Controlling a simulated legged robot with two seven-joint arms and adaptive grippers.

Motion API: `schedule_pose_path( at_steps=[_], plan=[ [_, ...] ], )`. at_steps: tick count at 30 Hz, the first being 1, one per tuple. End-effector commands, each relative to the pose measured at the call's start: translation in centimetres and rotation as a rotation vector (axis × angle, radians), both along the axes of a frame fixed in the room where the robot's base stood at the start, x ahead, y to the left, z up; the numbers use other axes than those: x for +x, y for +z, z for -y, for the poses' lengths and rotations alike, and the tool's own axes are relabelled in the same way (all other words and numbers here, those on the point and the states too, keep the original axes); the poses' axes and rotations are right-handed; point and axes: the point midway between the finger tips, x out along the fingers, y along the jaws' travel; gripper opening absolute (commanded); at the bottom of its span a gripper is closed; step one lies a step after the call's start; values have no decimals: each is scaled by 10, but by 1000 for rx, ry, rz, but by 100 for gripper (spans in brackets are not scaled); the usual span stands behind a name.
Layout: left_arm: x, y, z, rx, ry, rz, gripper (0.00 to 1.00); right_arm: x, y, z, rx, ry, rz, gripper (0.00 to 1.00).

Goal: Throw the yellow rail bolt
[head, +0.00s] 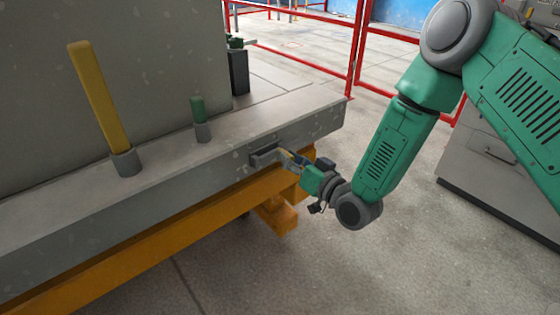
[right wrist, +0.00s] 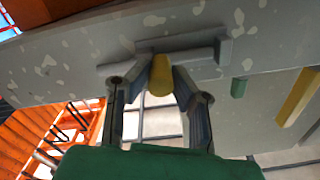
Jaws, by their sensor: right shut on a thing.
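The yellow rail bolt (right wrist: 160,80) shows as a short yellow knob in the right wrist view. It stands out from a grey bar-shaped housing (right wrist: 208,55) on the side of the grey rail (right wrist: 80,60). In the head view the housing (head: 264,155) sits near the rail's right end, and the bolt is mostly hidden by my gripper. My right gripper (head: 290,158) reaches it from the right. In the right wrist view its two fingers (right wrist: 161,75) are closed on the bolt, one on each side. My left gripper is in neither view.
A yellow lever (head: 98,95) and a short green peg (head: 198,110) stand in sockets on the rail's top, before a large grey panel (head: 110,30). An orange beam (head: 170,232) runs below. Red fencing (head: 356,50) and a grey cabinet (head: 490,150) stand behind; the floor in front is clear.

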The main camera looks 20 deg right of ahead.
Motion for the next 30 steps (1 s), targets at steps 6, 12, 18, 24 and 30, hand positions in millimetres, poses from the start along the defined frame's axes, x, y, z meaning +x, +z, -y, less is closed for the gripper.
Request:
schedule_pose_path(
  at_steps=[6, 12, 18, 24, 30],
  plan=[
    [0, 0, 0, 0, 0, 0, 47, 2, -1, 7, -4, -16, 0, 0],
    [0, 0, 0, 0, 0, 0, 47, 2, -1, 6, -3, -14, 1, 38],
    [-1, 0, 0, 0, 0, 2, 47, 0, 0, 5, -3, -12, 1, 38],
    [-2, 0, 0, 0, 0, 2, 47, -19, -1, 11, -2, -11, -1, 38],
    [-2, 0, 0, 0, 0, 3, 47, -59, -2, 28, -1, -13, -5, 38]
  ],
)
